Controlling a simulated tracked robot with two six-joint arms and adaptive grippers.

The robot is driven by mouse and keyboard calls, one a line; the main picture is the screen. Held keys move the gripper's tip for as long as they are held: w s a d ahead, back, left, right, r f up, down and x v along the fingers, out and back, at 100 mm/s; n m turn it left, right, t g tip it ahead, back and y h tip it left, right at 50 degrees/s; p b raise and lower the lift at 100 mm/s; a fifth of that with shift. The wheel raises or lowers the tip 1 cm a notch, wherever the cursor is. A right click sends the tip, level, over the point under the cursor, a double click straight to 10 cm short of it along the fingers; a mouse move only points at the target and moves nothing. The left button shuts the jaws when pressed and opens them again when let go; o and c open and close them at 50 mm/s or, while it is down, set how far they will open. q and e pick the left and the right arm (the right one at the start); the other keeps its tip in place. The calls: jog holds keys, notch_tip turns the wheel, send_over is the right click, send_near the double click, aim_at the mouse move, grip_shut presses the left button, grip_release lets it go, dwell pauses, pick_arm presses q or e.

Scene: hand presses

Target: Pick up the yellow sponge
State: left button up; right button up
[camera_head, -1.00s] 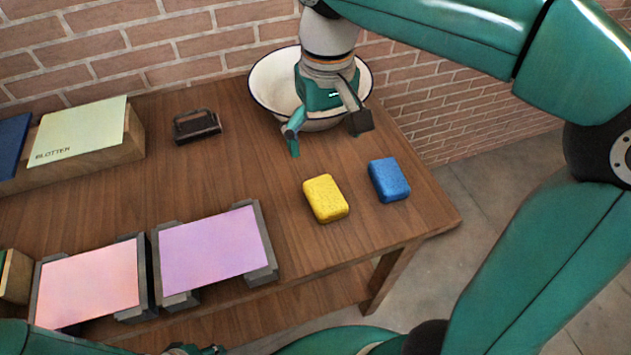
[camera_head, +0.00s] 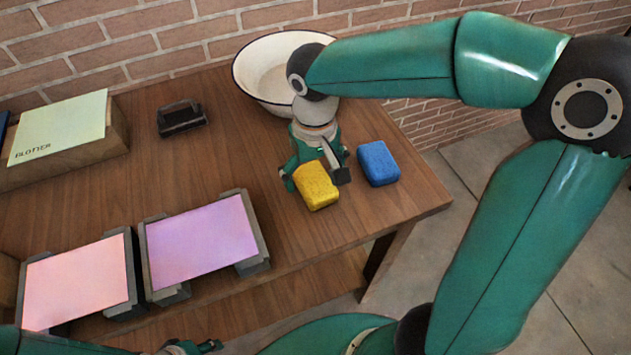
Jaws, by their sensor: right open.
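The yellow sponge (camera_head: 316,188) lies on the wooden table near its front right part. My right gripper (camera_head: 314,178) is low over the table, pointing down, with one finger at the left side of the sponge and the other at its right side. The jaws are open around the sponge, and I cannot tell whether they touch it. My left gripper (camera_head: 192,348) shows only in part at the bottom edge, and its jaws are not clear.
A blue sponge (camera_head: 378,163) lies close to the right finger. A white bowl (camera_head: 257,62) stands behind the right gripper. Two presses with a pink sheet (camera_head: 78,282) and a purple sheet (camera_head: 201,242) stand at front left. A blotter box (camera_head: 118,133) and dark-handled block (camera_head: 181,119) are farther back.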

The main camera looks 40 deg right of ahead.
aim_at(315, 180)
notch_tip(315, 180, down, 2)
jog(key=shift+f, duration=0.2)
jog(key=c, duration=0.9)
jog(key=shift+r, duration=0.1)
jog(key=shift+c, duration=0.2)
notch_tip(315, 180, up, 20)
jog(key=p, duration=0.2)
jog(key=o, duration=0.3)
jog(key=c, duration=0.5)
